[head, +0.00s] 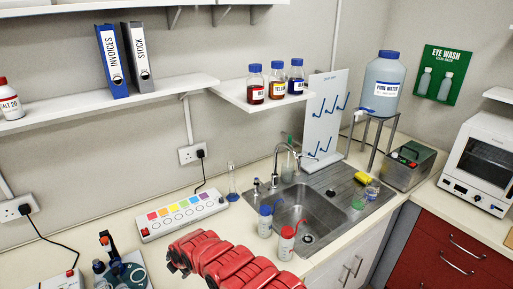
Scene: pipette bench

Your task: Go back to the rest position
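Red ribbed parts with dark joints (235,262) rise into the bottom middle of the head view, in front of the bench; they look like links of my own arms. I make out no gripper fingers on them. Neither my left nor my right gripper can be seen, so I cannot tell what either one holds. The bench top (70,230) below the shelves is partly hidden by these red parts.
A sink (312,212) with a tap stands right of centre, with blue-capped (265,222) and red-capped (286,243) bottles at its near-left edge. A coloured-button box (181,215) lies left. A water tank (383,85) and a white oven (482,165) stand right.

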